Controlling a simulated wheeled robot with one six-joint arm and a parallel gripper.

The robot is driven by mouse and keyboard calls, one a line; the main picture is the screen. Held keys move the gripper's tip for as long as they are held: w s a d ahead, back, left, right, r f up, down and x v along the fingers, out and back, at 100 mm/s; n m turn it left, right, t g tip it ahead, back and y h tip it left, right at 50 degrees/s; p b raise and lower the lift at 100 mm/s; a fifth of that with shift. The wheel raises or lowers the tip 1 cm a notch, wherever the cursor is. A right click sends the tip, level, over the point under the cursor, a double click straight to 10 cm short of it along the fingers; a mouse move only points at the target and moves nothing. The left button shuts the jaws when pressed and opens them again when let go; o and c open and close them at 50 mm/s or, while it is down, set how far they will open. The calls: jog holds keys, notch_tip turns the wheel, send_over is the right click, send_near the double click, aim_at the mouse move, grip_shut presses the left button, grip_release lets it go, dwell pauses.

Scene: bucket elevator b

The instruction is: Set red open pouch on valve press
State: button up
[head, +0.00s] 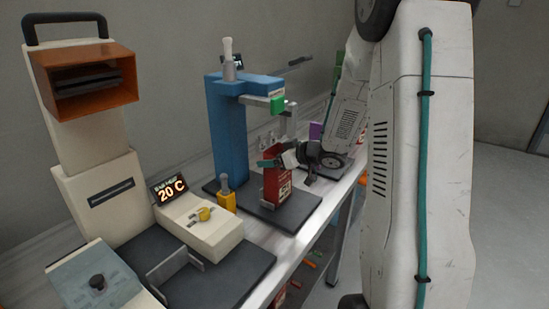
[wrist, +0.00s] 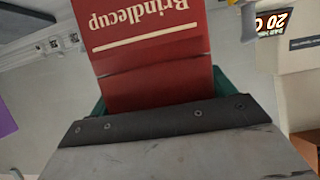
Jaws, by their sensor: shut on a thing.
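The red pouch (head: 278,188) is upright over the dark base plate (head: 297,217) of the valve press, whose blue column (head: 227,135) stands behind and to the left. My gripper (head: 274,163) comes in from the right and is shut on the red pouch near its top. The pouch's lower end is at the plate; I cannot tell whether it touches. The press head with its green block (head: 277,105) is above the pouch. In the wrist view the red pouch (wrist: 150,60) shows upside-down "Brindlecup" lettering between my green fingertips. Its opening is not clearly visible.
A yellow-based lever (head: 226,199) stands left of the press plate. A beige machine with a "20 C" display (head: 171,190) is further left. A purple item (head: 315,131) is behind my gripper. The bench's front edge runs below the press.

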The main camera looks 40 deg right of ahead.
jog(key=shift+f, duration=0.1)
jog(key=o, duration=0.7)
jog(key=shift+f, duration=0.1)
jog(key=r+v, duration=0.1)
jog(key=v, duration=1.1)
notch_tip(320, 180, up, 7)
jog(key=a+m+g+h, duration=0.2)
jog(key=m+h, duration=0.2)
jog(key=h, duration=0.5)
jog(key=s+a+g+y, duration=0.1)
jog(key=s+a+g, duration=0.2)
jog(key=s+a, duration=0.4)
jog(key=s+a+f+g+y, duration=0.1)
jog(key=s+a+g+y, duration=0.1)
jog(key=s+a, duration=0.5)
jog(key=s+a+f+g+y, duration=0.1)
jog(key=s+a+g, duration=0.3)
jog(key=s+a, duration=0.3)
jog(key=shift+s+f+g, duration=0.15)
jog(key=shift+s+g, duration=0.15)
jog(key=shift+s, duration=1.5)
